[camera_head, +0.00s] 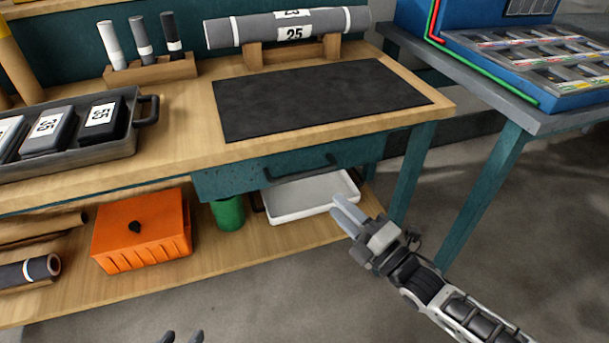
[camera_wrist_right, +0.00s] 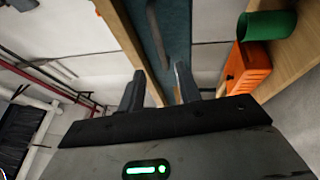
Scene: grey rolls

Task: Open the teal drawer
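The teal drawer (camera_head: 235,178) sits under the front edge of the wooden workbench, with a dark bar handle (camera_head: 300,168) on its front. It looks shut or nearly so. My right gripper (camera_head: 338,206) is open and empty, below and to the right of the handle, apart from it. In the right wrist view the teal front (camera_wrist_right: 177,35) and the handle (camera_wrist_right: 157,42) show beyond the two spread fingers (camera_wrist_right: 158,88). My left gripper (camera_head: 183,336) shows only its two fingertips at the bottom edge, spread apart, with nothing visible between them.
A white tray (camera_head: 290,200), a green can (camera_head: 229,214) and an orange box (camera_head: 142,235) stand on the lower shelf. A black mat (camera_head: 315,98) lies on the benchtop. A second teal-legged table (camera_head: 480,195) stands at the right. The floor in front is clear.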

